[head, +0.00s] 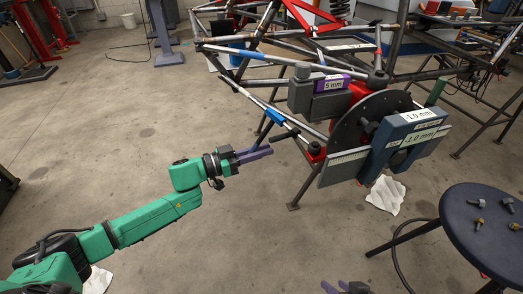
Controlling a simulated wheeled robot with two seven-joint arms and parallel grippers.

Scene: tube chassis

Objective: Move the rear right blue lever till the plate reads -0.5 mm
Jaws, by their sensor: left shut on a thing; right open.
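A blue sleeve (276,117) sits on a tube that runs down to the wheel hub. A dark bar (285,135) lies just below it; whether the two are joined is hard to tell. My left gripper (268,150) reaches in from the left, its purple fingers shut at the bar's left end; the fingertips' contact is small in view. A blue-grey gauge frame (409,121) at the dark disc shows two readouts, both about 1.0 mm; the sign on the lower readout (421,137) is unclear. My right gripper (345,288) is open and empty at the bottom edge, partly cut off.
A purple-framed label (333,84) reading 5 mm sits on a grey block above the hub. Another blue sleeve (251,54) is on an upper tube. A dark stool (485,222) with small fasteners stands at right. White cloth (386,194) lies on the floor.

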